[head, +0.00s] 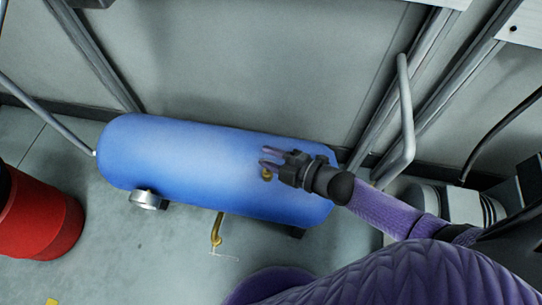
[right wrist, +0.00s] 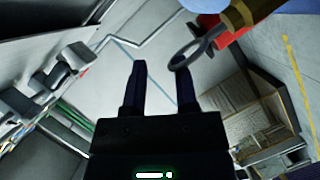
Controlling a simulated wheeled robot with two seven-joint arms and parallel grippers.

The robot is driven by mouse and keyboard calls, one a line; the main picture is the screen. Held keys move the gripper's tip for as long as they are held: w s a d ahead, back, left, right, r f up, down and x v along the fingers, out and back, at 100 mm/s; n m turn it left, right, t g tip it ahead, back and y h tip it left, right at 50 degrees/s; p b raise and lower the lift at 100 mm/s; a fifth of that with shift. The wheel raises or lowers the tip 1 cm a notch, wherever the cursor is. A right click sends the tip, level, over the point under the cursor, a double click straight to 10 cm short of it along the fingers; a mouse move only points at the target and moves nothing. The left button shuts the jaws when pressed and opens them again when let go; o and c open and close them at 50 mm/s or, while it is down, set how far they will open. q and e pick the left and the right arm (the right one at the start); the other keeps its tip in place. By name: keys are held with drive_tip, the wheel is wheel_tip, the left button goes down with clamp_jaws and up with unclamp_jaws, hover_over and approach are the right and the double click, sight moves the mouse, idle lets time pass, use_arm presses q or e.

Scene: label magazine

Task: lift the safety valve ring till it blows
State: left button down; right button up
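The safety valve is a small brass fitting (head: 267,174) on top of the blue tank (head: 180,165), partly hidden by my right gripper in the head view. In the right wrist view the brass valve body (right wrist: 250,12) is at the top right, and its dark grey ring (right wrist: 188,53) hangs at its end. My right gripper (head: 266,158) is over the tank beside the valve. In the wrist view its two fingers (right wrist: 161,75) are apart with nothing between them. The right fingertip overlaps the ring's lower edge; I cannot tell whether it touches or enters the ring. My left gripper is not in view.
A red drum (head: 38,218) stands left of the tank. A round silver fitting (head: 145,199) and a brass drain pipe (head: 216,230) stick out at the tank's front. A grey bent pipe (head: 406,110) rises at the right. Cardboard boxes (right wrist: 250,118) show in the wrist view.

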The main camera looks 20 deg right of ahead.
use_arm(q)
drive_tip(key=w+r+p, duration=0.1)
drive_tip(key=p, duration=0.1)
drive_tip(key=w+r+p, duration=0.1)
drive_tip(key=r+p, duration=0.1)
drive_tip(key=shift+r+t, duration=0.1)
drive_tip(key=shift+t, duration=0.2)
use_arm(e)
drive_tip(key=v, duration=1)
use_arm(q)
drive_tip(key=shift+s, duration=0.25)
use_arm(e)
drive_tip(key=shift+f, duration=0.1)
